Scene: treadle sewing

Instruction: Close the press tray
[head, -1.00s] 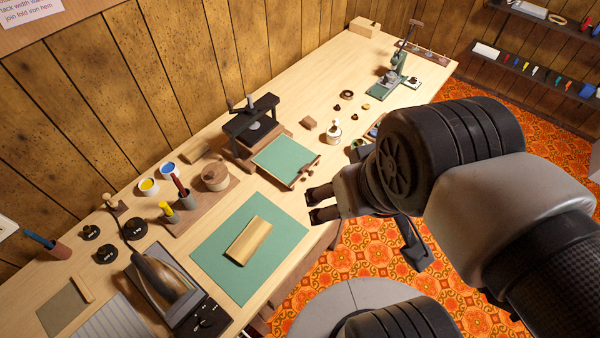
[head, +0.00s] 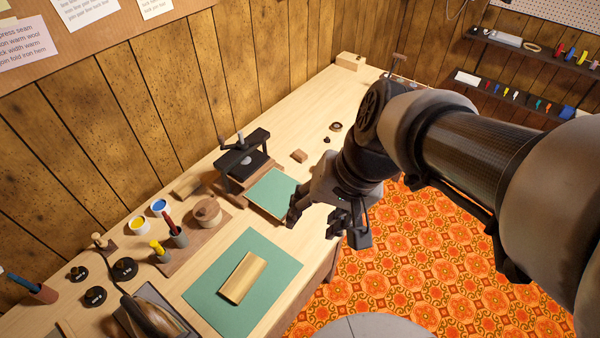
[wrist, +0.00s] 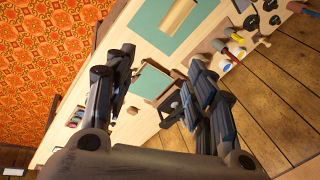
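The press (head: 243,160) is a black frame with a screw handle on a wooden base, standing on the bench near the wall. Its green-topped tray (head: 270,188) sticks out of it toward the bench's front edge. In the wrist view the tray (wrist: 152,82) shows between and beyond my fingers. My gripper (head: 325,222) is at the tray's front end, above the bench's front edge. It hides the tray's front corner and handle in the head view. In the wrist view my gripper (wrist: 162,60) has its fingers spread and empty. I cannot tell whether a finger touches the tray.
A green mat (head: 205,282) with a tan folded piece (head: 243,277) lies left of the tray. The bench's far part looks fairly clear.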

